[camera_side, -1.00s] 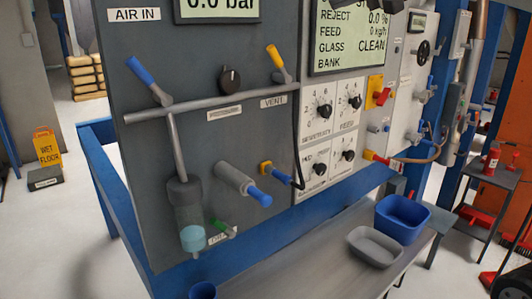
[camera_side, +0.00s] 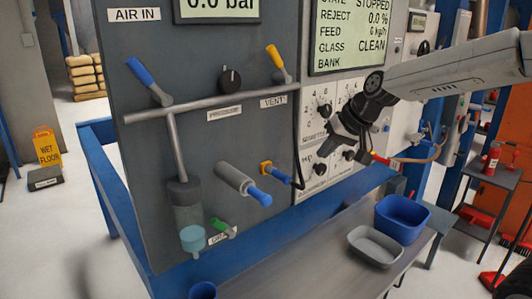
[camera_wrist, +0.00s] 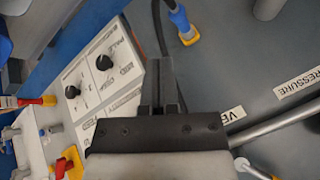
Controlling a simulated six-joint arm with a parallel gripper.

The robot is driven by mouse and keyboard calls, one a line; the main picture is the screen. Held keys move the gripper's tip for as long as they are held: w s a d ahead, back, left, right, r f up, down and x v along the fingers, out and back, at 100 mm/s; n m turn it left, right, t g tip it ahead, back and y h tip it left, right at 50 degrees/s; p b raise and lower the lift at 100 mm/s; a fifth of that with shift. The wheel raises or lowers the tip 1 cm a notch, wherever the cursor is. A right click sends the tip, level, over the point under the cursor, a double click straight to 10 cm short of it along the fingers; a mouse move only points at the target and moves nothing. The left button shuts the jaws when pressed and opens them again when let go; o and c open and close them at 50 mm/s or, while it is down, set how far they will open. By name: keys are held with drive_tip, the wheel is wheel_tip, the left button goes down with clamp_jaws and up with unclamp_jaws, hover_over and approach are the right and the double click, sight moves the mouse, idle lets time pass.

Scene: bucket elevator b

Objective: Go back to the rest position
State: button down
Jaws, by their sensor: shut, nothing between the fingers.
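My gripper (camera_side: 343,140) is black and hangs in front of the white knob panel, right of the grey air panel. In the wrist view its fingers (camera_wrist: 161,75) are together with nothing between them. The grey air panel (camera_side: 240,125) carries a blue-handled valve (camera_side: 146,80), a yellow-handled vent valve (camera_side: 277,61), a black pressure knob (camera_side: 230,79) and a filter bowl (camera_side: 187,207). A green drain handle (camera_side: 223,228) sits beside a light teal cup (camera_side: 193,239) at the bowl's lower end. My gripper appears apart from these; its gap to the white panel cannot be told.
White knob panel (camera_side: 313,182) is partly hidden behind my gripper. A blue-tipped cylinder (camera_side: 241,184) and a yellow-and-blue fitting (camera_side: 275,172) stick out of the grey panel. A grey tray (camera_side: 376,247) and a blue bin (camera_side: 402,219) stand on the bench below.

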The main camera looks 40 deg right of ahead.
drive_tip(key=s+a+f+n+g+h, duration=0.1)
drive_tip(key=s+f+n+g, duration=0.1)
drive_tip(key=s+f, duration=0.5)
drive_tip(key=s+a+f+n+g+h, duration=0.1)
drive_tip(key=s+a+f+n, duration=0.1)
drive_tip(key=s+f, duration=0.5)
wheel_tip(320, 180, down, 5)
drive_tip(key=shift+a+f+n+g, duration=0.1)
drive_tip(key=shift+a+n+g, duration=0.1)
drive_tip(key=shift+n+g, duration=0.25)
drive_tip(key=shift+w, duration=0.1)
